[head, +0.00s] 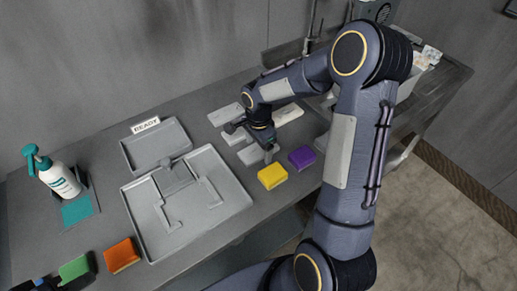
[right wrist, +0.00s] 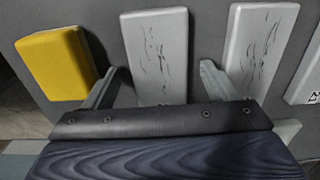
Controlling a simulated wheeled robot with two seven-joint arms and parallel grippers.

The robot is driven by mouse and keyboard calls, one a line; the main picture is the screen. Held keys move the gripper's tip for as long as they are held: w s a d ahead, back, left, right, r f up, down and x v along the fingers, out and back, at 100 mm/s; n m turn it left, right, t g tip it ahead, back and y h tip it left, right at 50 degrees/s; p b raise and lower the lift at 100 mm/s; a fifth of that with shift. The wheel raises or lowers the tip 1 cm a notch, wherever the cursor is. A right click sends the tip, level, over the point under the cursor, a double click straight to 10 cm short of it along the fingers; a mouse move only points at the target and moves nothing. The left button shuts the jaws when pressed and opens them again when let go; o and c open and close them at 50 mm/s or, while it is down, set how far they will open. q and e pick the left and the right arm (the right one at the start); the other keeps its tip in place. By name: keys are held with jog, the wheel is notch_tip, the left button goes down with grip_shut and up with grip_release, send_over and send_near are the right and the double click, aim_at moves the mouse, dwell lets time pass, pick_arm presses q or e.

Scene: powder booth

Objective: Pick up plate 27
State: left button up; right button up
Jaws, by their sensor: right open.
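Several pale grey plates lie in a row on the bench. No number is readable on them, so I cannot tell which is plate 27. My right gripper (head: 251,142) is open, low over this row. In the right wrist view its fingers (right wrist: 160,84) are on either side of the near end of a grey plate with dark streaks (right wrist: 158,60); I cannot tell whether they touch it. That plate also shows in the head view (head: 249,156), partly hidden by the gripper. A second streaked plate (right wrist: 258,45) lies to its right in the wrist view.
A yellow block (head: 272,176) and a purple block (head: 302,157) lie close to the gripper. A large grey tray (head: 235,200), a smaller tray labelled READY (head: 130,155), a spray bottle (head: 58,178), an orange block (head: 121,254) and a green block (head: 74,268) stand further left.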

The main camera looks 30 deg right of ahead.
jog(key=c, duration=1.3)
jog(key=shift+c, duration=0.3)
jog(key=shift+w+r, duration=0.1)
jog(key=shift+r, duration=0.7)
jog(key=s+a+r+b, duration=0.4)
jog(key=s+a+r, duration=0.6)
jog(key=r, duration=0.1)
jog(key=shift+r, duration=0.2)
